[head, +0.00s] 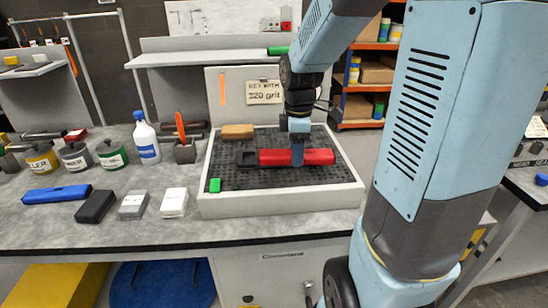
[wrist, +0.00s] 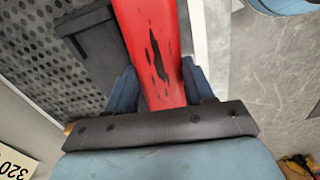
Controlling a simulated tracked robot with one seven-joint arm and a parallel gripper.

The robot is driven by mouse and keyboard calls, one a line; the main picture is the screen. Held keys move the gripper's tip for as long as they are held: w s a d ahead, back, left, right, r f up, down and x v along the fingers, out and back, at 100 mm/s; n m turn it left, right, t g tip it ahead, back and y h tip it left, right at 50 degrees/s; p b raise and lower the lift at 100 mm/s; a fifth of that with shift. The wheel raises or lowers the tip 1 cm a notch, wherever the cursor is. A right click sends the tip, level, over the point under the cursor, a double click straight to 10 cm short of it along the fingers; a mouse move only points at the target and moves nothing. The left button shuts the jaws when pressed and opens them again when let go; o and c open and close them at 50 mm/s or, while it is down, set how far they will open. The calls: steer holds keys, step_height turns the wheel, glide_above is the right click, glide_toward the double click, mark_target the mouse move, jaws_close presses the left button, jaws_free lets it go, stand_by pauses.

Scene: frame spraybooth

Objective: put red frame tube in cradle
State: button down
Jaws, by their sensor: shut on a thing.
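The red frame tube (head: 318,157) lies crosswise over the dark perforated bed of the booth. In the wrist view the tube (wrist: 155,50) runs up between the blue fingers and has dark chipped marks. A dark grey block (head: 247,158), perhaps the cradle, is at the tube's left end. It appears beside the tube in the wrist view (wrist: 96,45). I cannot tell whether the tube touches the block or the bed.
The pale booth rim (head: 280,204) surrounds the bed. A tan block (head: 237,131) lies at the back and a green block (head: 215,185) at the front left. A white bottle (head: 146,140), several tins and coloured blocks stand left.

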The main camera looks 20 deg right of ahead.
steer(key=shift+a, duration=0.2)
steer(key=shift+a+r, duration=0.2)
steer(key=shift+a, duration=0.2)
steer(key=s+a+r+n, duration=0.1)
steer(key=a+r, duration=0.7)
steer(key=a, duration=0.3)
steer(key=w+d+f, duration=0.9)
steer(key=shift+w+d, duration=0.1)
steer(key=shift+d, duration=0.15)
steer(key=shift+w+d+f, duration=0.15)
steer(key=shift+f, duration=1.7)
steer(key=shift+c, duration=1.6)
jaws_free()
